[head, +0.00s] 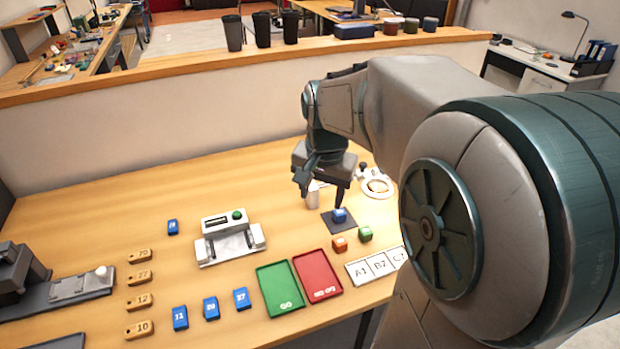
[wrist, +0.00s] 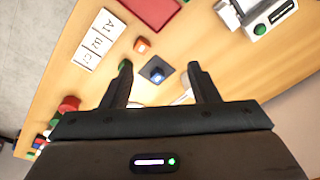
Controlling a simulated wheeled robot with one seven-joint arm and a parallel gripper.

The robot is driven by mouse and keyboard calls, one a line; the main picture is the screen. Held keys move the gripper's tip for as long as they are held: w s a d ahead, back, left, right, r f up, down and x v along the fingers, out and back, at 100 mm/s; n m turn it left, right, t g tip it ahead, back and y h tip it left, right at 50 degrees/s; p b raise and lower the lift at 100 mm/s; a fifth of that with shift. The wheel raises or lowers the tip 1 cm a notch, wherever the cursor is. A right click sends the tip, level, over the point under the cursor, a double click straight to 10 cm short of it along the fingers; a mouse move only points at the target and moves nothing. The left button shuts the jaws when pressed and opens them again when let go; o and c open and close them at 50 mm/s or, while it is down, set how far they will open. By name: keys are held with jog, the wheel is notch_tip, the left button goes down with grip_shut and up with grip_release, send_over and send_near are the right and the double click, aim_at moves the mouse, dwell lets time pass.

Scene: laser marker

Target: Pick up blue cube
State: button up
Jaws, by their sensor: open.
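The blue cube (head: 339,215) sits on a small dark square pad (head: 328,226) on the wooden table. In the wrist view the blue cube (wrist: 157,75) also shows on the dark pad, between and beyond my fingertips. My gripper (head: 325,184) is above the table, over the back part of the pad and a little above the cube. In the wrist view its two fingers (wrist: 160,70) are spread wide with nothing between them. The gripper is apart from the cube.
An orange cube (head: 339,244) and a green cube (head: 365,234) stand close in front of the pad. A green tray (head: 280,290), a red tray (head: 318,275) and a labelled white strip (head: 376,265) lie nearer.

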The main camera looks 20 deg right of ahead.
jog(key=w+d+f+m+g, duration=0.1)
jog(key=w+d+f+m, duration=0.2)
jog(key=w+d+m, duration=0.4)
jog(key=m, duration=0.3)
send_over(339, 211)
notch_tip(339, 211, down, 4)
jog(key=shift+g, duration=0.4)
notch_tip(339, 211, down, 8)
jog(key=shift+a+r, duration=0.1)
jog(key=shift+a, duration=0.05)
jog(key=shift+s+d+f+p, duration=0.1)
jog(key=shift+f+p, duration=0.4)
jog(key=shift+f, duration=0.9)
jog(key=shift+d+f+p, duration=0.1)
jog(key=shift+f+p, duration=0.4)
jog(key=shift+f, duration=0.9)
jog(key=c, duration=1.1)
jog(key=shift+r, duration=0.1)
jog(key=shift+c, duration=0.2)
